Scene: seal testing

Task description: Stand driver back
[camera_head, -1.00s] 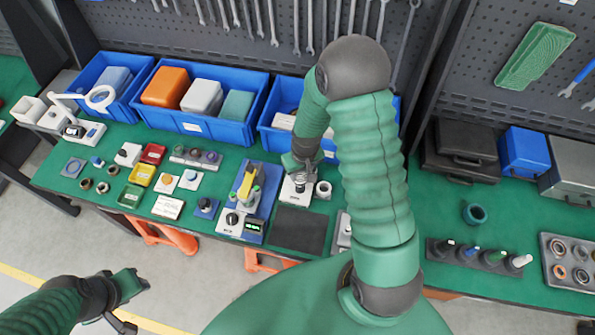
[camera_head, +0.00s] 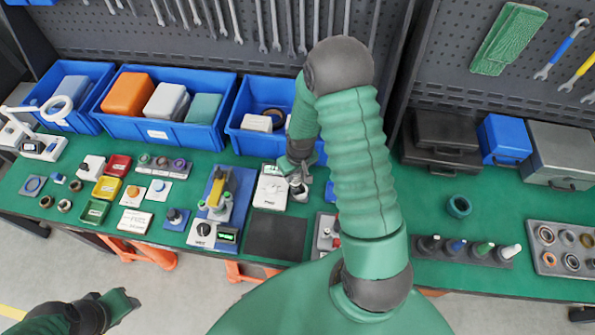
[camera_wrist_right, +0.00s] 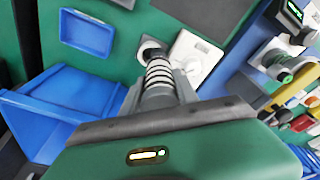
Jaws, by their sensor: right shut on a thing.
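My right gripper (camera_head: 297,174) is over the table in front of the blue bins. In the right wrist view its fingers (camera_wrist_right: 160,92) are shut on the driver (camera_wrist_right: 159,72), a dark shaft with pale rings. The driver's far end meets a small white round holder (camera_wrist_right: 149,46), which shows below the gripper in the head view (camera_head: 299,193). I cannot tell whether the end is inside or just above it. A white block (camera_head: 271,190) stands left of the holder. My left gripper (camera_head: 118,306) is off the table at lower left, its jaw gap unclear.
Blue bins (camera_head: 182,132) line the back. A blue board with knobs (camera_head: 222,200) and a dark mat (camera_head: 275,236) lie left and in front. Bare green table lies around the ring.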

